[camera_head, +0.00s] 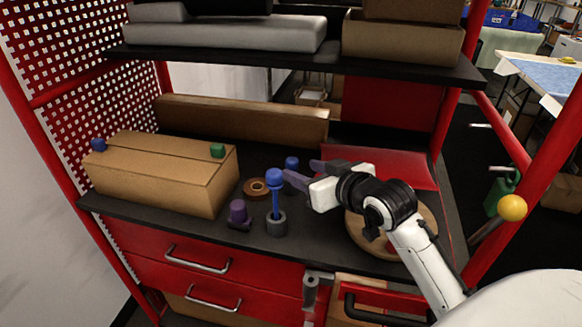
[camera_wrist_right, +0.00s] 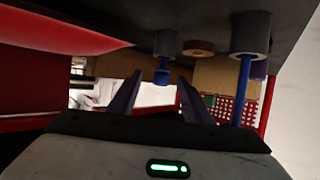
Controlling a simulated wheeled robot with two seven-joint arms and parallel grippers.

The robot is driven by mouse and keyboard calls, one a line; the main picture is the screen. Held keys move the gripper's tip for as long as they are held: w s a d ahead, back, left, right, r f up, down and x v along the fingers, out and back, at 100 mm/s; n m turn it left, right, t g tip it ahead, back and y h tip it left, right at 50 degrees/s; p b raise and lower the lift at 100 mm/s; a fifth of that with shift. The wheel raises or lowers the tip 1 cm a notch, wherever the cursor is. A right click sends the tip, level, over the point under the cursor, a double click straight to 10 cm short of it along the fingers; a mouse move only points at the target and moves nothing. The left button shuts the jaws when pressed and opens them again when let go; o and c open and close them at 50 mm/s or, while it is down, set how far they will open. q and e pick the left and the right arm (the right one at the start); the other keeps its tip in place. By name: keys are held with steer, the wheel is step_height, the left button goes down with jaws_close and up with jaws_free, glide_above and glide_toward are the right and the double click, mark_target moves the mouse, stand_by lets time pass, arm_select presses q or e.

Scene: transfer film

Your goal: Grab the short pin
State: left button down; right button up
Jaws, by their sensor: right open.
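The short pin (camera_head: 291,163) has a blue head and stands at the back of the black shelf. In the wrist view it appears upside down, with its blue head (camera_wrist_right: 162,76) below a grey base. My right gripper (camera_head: 298,172) is open, its two dark fingers level above the shelf. In the wrist view the short pin shows ahead, in the gap between the fingertips (camera_wrist_right: 158,90), apart from them. A taller blue pin (camera_head: 275,203) stands upright in a grey base, nearer the shelf front. My left gripper is not in view.
A purple knob (camera_head: 237,212) and a brown ring (camera_head: 256,188) lie left of the tall pin. A cardboard box (camera_head: 160,177) fills the left. A round wooden board (camera_head: 362,236) lies under my right arm. An upper shelf (camera_head: 400,70) hangs above.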

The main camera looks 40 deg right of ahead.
mark_target(295, 166)
steer(key=shift+w+f, duration=0.1)
steer(key=shift+w, duration=0.6)
steer(key=x, duration=0.4)
steer(key=shift+w+a+p, duration=0.1)
steer(key=shift+w+p, duration=0.1)
steer(key=shift+p, duration=0.1)
steer(key=shift+c, duration=0.4)
steer(key=c, duration=1.1)
